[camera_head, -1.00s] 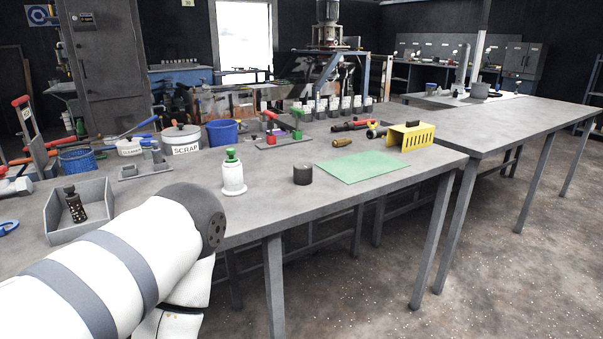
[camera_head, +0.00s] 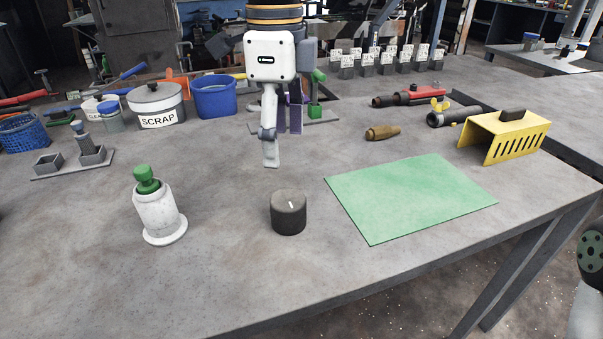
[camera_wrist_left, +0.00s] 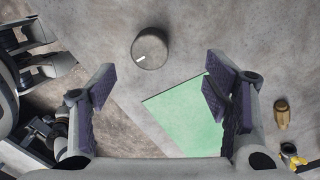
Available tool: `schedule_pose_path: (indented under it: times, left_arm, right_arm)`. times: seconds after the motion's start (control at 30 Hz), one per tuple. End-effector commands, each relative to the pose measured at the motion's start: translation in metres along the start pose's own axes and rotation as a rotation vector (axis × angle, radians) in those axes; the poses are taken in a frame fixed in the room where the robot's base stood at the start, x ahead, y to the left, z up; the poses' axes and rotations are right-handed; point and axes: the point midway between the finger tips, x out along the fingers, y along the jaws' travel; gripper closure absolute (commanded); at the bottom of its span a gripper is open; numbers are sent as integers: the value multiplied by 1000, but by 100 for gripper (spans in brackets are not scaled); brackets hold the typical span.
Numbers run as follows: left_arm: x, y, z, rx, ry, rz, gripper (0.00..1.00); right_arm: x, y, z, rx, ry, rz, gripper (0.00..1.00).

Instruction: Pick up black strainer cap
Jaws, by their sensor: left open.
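The black strainer cap (camera_head: 288,212) is a short dark cylinder with a white mark on top. It stands upright on the grey table, left of a green mat (camera_head: 410,197). My left gripper (camera_head: 283,148) is above and behind the cap in the head view, open and empty, apart from it. In the left wrist view the cap (camera_wrist_left: 150,48) lies beyond the two open fingers (camera_wrist_left: 160,92), a little left of the middle. The green mat also shows there (camera_wrist_left: 188,120). No right gripper shows; only part of an arm is at the right edge of the head view.
A white bottle with a green top (camera_head: 158,207) stands left of the cap. A yellow slotted cover (camera_head: 506,137), a brass fitting (camera_head: 382,132) and the scrap pot (camera_head: 157,105) stand farther back. The table's front edge is close. Bare table surrounds the cap.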

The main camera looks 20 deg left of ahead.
Motion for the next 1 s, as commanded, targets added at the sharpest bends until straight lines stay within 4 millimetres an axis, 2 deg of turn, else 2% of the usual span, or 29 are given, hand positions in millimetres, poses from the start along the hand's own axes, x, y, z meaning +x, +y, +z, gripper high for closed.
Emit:
schedule_pose_path:
  times: [0.07, 0.3, 0.43, 0.63, 0.73, 0.93, 1.0]
  left_arm:
    - [3, 1, 0, 3, -1, -1, 30]
    - [55, 1, 0, 3, 0, 1, 30]
    - [70, 1, -1, 2, 0, 0, 30]
    - [108, 3, -3, 2, -1, 1, 30]
    - [117, 2, -3, 1, 0, -2, 30]
    - [118, 2, -3, 1, -1, -4, 30]
    - [118, 2, -3, 1, -1, -4, 46]
  right_arm:
    - [-1, 0, 2, 0, -4, 0, 48]
    - [0, 0, 2, 1, -6, 1, 48]
    - [0, 0, 2, 1, -4, 1, 48]
    - [-1, 0, 1, 1, -1, 0, 48]
    - [-1, 0, 1, 1, -2, 0, 48]
    - [-1, 0, 1, 1, -1, 1, 48]
    - [-1, 0, 1, 1, -1, 1, 48]
